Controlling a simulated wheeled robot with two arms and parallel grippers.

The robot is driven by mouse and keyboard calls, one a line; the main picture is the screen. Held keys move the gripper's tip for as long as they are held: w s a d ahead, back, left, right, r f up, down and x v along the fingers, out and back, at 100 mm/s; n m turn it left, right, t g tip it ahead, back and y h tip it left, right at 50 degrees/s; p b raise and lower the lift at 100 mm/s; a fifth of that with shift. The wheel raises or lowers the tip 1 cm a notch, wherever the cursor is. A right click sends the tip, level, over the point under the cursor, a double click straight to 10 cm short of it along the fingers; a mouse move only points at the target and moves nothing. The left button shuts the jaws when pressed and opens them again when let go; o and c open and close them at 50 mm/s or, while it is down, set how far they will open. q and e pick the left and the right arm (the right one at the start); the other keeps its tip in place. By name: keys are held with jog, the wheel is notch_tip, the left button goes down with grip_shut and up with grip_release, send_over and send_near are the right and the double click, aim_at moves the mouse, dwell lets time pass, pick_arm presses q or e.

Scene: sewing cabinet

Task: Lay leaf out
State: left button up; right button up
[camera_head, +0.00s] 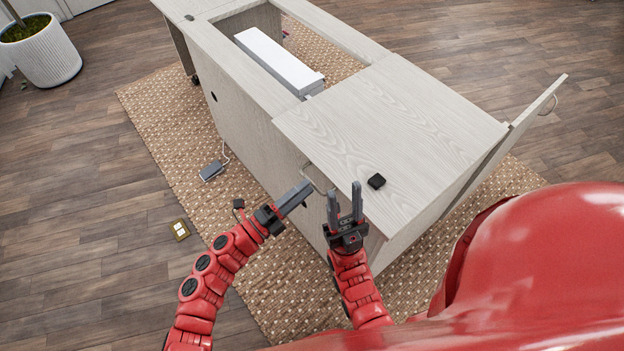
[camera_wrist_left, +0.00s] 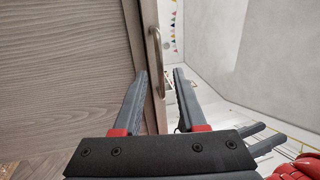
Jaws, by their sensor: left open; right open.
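The wood-grain top panel (camera_head: 385,120) lies flat at the near end of the sewing cabinet (camera_head: 240,120); I cannot tell if it is the leaf. A metal loop handle (camera_head: 318,180) shows below its near left edge. My left gripper (camera_head: 304,190) is open beside this handle. In the left wrist view, a panel (camera_wrist_left: 60,75) fills the left side, and its handle (camera_wrist_left: 157,60) shows between and beyond my open fingertips (camera_wrist_left: 160,75). I cannot tell if they touch it. My right gripper (camera_head: 345,200) is open and empty, fingers pointing up at the panel's near edge.
Another panel with a handle (camera_head: 550,105) sticks out at the right. A white box (camera_head: 280,62) sits in the cabinet opening. A grey device (camera_head: 211,171) lies on the rug (camera_head: 160,120). Floor at left is mostly clear.

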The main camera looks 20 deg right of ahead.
pick_arm(q)
jog(key=shift+x, duration=1.75)
jog(key=shift+c, duration=0.2)
grip_shut()
